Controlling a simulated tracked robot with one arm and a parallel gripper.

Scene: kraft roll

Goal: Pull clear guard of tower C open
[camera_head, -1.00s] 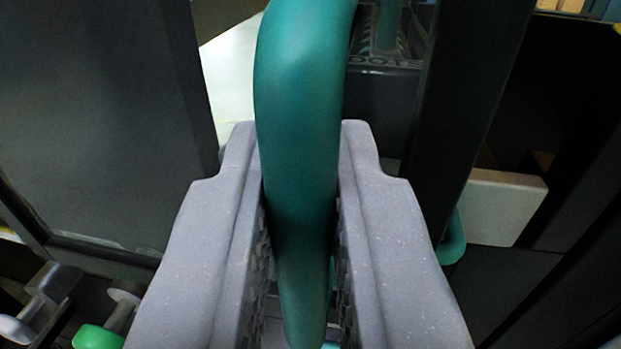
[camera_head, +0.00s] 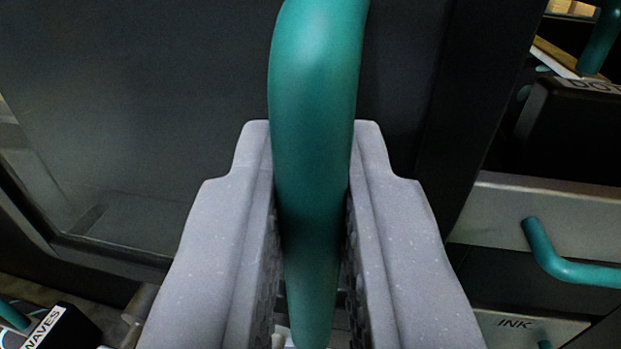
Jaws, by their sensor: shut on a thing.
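A thick teal handle (camera_head: 318,90) runs upright through the middle of the view, in front of a dark frame. My gripper (camera_head: 313,190) is shut on this handle, with a grey finger on each side of it. The guard's see-through, dark-tinted pane (camera_head: 140,110) fills the left and upper middle of the view, behind the handle. The pane's dark border shows at the lower left. The place where the handle joins the guard is hidden. No tower letter is readable.
At the right is a pale-fronted drawer with a teal bar handle (camera_head: 565,262). Below it is a plate marked INK (camera_head: 520,324). A dark block with partly cut-off lettering (camera_head: 580,125) stands at the upper right.

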